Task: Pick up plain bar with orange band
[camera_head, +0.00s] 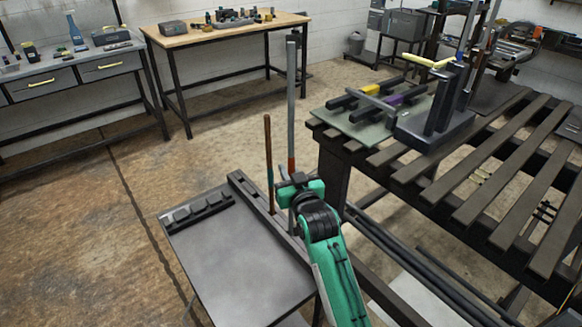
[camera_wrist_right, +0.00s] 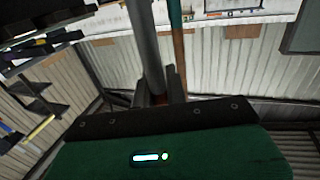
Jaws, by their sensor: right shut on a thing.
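A tall plain grey bar (camera_head: 291,100) stands upright in the head view, with an orange-red band (camera_head: 291,166) low on it, just above my right gripper (camera_head: 297,190). My right gripper is shut on this bar near the band. In the right wrist view the grey bar (camera_wrist_right: 144,48) rises from between the dark fingers (camera_wrist_right: 155,92). My left gripper is in neither view.
A brown bar (camera_head: 268,150) with a teal lower part stands upright just left, in a dark slotted rack (camera_head: 247,192) beside a grey tray table (camera_head: 230,245). A slatted table (camera_head: 470,190) with a dark fixture (camera_head: 435,128) is to the right. Open floor lies left.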

